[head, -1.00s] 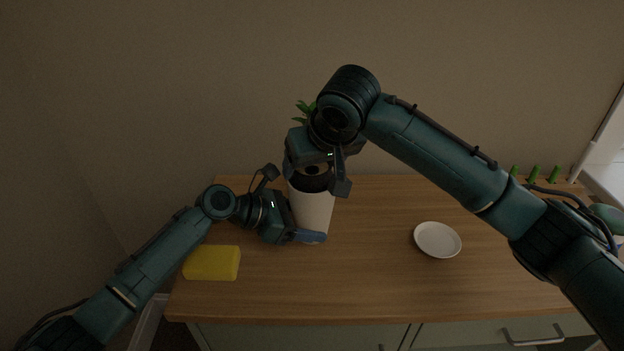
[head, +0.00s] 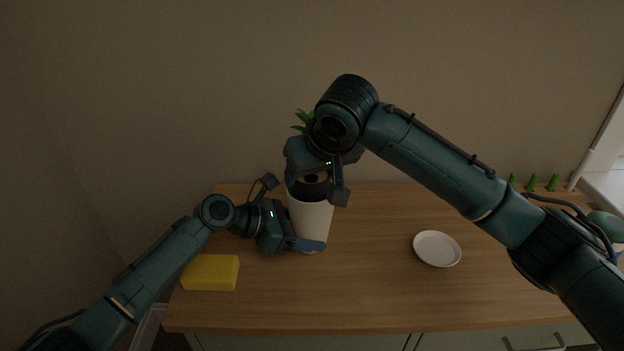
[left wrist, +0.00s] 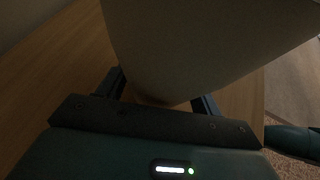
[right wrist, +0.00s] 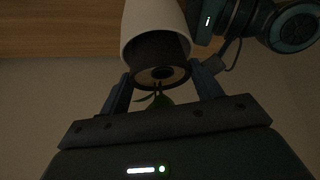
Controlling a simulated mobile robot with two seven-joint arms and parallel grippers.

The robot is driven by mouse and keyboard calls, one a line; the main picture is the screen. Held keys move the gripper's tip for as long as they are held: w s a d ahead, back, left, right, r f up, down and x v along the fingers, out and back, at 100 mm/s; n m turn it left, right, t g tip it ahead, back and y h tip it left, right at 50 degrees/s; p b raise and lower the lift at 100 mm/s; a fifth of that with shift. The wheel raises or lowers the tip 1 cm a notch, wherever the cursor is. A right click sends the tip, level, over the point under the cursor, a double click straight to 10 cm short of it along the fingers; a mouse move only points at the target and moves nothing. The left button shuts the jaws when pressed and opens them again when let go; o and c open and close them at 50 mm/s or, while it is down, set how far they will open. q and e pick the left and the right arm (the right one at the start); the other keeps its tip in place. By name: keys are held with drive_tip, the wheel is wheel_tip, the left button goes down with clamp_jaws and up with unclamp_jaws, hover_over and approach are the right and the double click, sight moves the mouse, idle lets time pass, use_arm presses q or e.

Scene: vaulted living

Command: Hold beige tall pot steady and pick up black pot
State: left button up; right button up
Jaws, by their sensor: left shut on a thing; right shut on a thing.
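The beige tall pot (head: 310,222) stands upright on the wooden tabletop. My left gripper (head: 308,244) is shut on it low down, from the left; in the left wrist view the beige wall (left wrist: 200,45) fills the space between the fingers (left wrist: 160,95). My right gripper (right wrist: 163,88) comes from above and is shut on the black pot, one finger on each side. Green plant leaves (head: 302,120) show behind my right wrist, which hides much of the plant.
A yellow block (head: 210,272) lies on the table at the left, near my left forearm. A white plate (head: 437,248) lies to the right. Small green cactus-like shapes (head: 532,183) stand at the back right. The tabletop between pot and plate is clear.

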use_arm(q)
drive_tip(key=o, duration=0.8)
use_arm(e)
wheel_tip(320, 180, up, 10)
use_arm(q)
drive_tip(key=shift+o, duration=0.2)
use_arm(e)
drive_tip(key=shift+f, duration=0.1)
